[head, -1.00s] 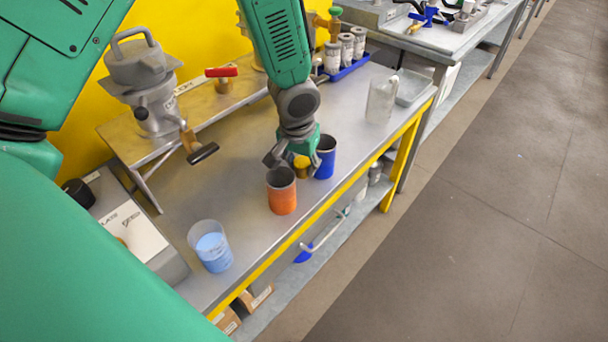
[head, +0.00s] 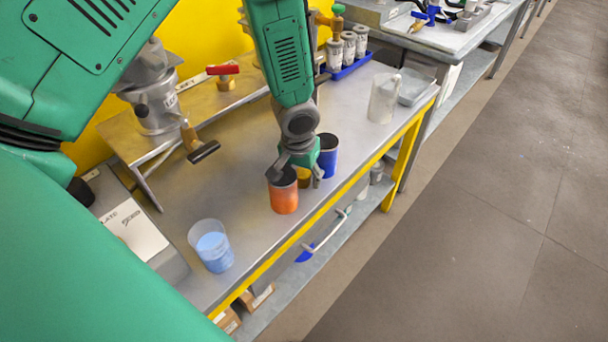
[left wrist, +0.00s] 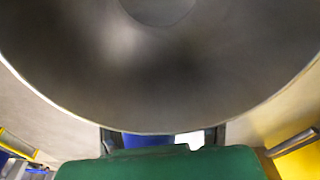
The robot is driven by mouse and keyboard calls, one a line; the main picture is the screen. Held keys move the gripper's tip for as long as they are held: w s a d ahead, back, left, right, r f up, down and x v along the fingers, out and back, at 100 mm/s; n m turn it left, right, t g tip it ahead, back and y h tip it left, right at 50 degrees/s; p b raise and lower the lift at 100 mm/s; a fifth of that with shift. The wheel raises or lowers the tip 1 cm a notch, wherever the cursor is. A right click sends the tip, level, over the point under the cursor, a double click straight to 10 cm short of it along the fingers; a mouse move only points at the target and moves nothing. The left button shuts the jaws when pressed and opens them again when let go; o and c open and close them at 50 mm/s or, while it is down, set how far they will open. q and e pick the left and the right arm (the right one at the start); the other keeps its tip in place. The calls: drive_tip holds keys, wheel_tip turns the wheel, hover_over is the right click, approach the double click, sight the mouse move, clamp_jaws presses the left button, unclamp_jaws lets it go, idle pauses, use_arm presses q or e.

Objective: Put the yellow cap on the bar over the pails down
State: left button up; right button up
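My left gripper (head: 296,175) points down over the bench, between an orange cup and a blue cup. A small dark-yellow piece, seemingly the yellow cap (head: 304,178), sits between its fingers, which look closed on it; the finger contact is partly hidden. The orange cup (head: 284,197) is just left of the gripper, the blue cup (head: 327,158) just right and behind. In the left wrist view a large grey concave round surface (left wrist: 160,85) fills most of the picture, perhaps a cup's inside; the cap is not seen there. I cannot single out the bar. My right gripper is out of view.
A clear beaker with blue contents (head: 212,248) stands at the front left. A metal drum-like device (head: 150,95) and a red-handled valve (head: 222,75) stand on the raised shelf. A clear jug (head: 383,98) stands at the right. Bare bench (head: 225,185) lies left of the orange cup.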

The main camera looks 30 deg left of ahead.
sight(300, 178)
use_arm(q)
drive_tip(key=shift+a+r, duration=0.1)
drive_tip(key=shift+r, duration=0.25)
wheel_tip(300, 178, up, 11)
drive_tip(key=s+p, duration=0.1)
drive_tip(key=shift+s+r+p, duration=0.2)
drive_tip(key=shift+s+p, duration=0.15)
drive_tip(key=shift+s, duration=0.05)
drive_tip(key=shift+d, duration=0.2)
